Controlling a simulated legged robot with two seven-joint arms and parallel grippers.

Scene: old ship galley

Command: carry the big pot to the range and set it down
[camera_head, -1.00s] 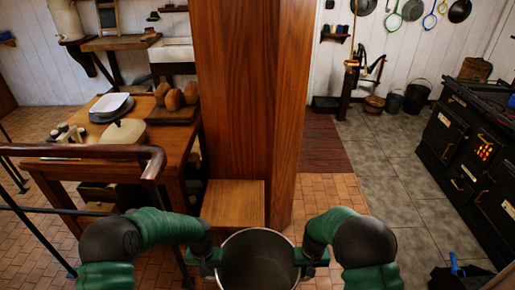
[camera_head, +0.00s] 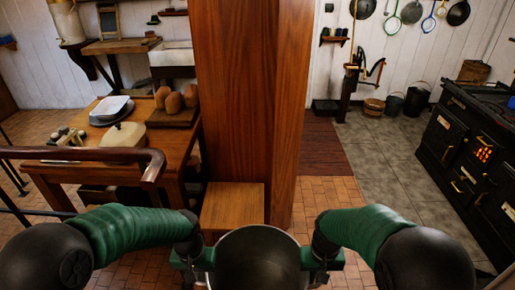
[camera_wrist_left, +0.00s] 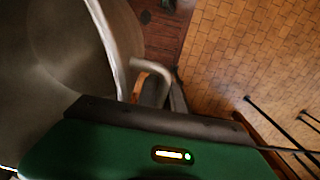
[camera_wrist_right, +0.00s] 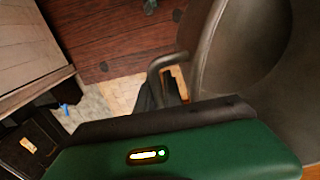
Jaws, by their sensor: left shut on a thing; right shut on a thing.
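The big pot (camera_head: 257,262) is a dark grey metal pot, held between my two grippers at the bottom middle of the head view. Its open top faces up and it looks empty. My left gripper (camera_head: 203,258) is shut on the pot's left handle, which shows in the left wrist view (camera_wrist_left: 152,80). My right gripper (camera_head: 310,260) is shut on the right handle, which shows in the right wrist view (camera_wrist_right: 160,68). The black range (camera_head: 465,150) stands at the right, with a red glow behind a grate. Its top is only partly in view.
A thick wooden pillar (camera_head: 250,110) stands straight ahead, with a wooden box seat (camera_head: 232,206) at its foot. A table (camera_head: 172,143) with loaves and dishes and a railing (camera_head: 100,154) are at the left. Floor between pillar and range (camera_head: 375,175) is clear. Buckets (camera_head: 415,100) stand at the back.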

